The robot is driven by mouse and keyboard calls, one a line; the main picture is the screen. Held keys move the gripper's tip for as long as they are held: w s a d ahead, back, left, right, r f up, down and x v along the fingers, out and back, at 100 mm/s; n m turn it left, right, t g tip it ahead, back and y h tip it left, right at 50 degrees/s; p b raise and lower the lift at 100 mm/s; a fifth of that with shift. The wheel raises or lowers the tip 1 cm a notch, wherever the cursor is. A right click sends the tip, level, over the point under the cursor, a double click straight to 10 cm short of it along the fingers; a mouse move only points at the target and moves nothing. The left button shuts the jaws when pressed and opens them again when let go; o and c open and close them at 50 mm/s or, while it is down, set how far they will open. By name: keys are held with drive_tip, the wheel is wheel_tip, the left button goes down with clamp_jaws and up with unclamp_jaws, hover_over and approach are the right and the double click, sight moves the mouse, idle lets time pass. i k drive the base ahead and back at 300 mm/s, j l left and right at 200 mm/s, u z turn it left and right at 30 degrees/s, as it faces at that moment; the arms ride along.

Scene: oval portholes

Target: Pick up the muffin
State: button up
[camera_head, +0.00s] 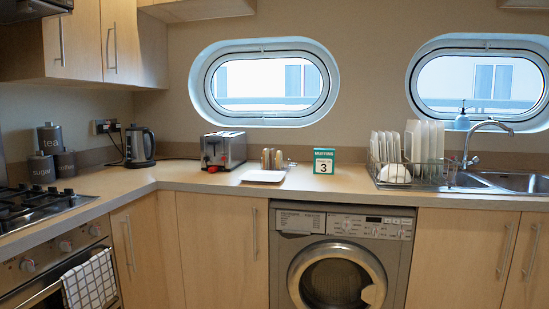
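A small teal and white box (324,161) stands upright on the worktop, right of the middle of the head view. Its lettering is small but seems to read "MUFFINS" above a large 3. I see no loose muffin that I can make out. My gripper is not in view, so its state does not show.
Left of the box are a rack with bread-like slices (265,159), a white board or plate (263,176), a toaster (223,150) and a kettle (139,146). A dish rack (426,172) and sink (512,181) lie right. The worktop (345,184) before the box is clear.

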sight(279, 156)
drive_tip(key=i+l, duration=0.15)
drive_tip(key=i, duration=0.25)
drive_tip(key=i+l+u, duration=0.1)
drive_tip(key=i, duration=0.35)
drive_tip(key=i+l+u, duration=0.1)
drive_tip(key=i+l, duration=0.15)
drive_tip(key=i, duration=0.15)
drive_tip(key=i+l+z, duration=0.2)
drive_tip(key=i+l, duration=0.1)
drive_tip(key=i, duration=0.1)
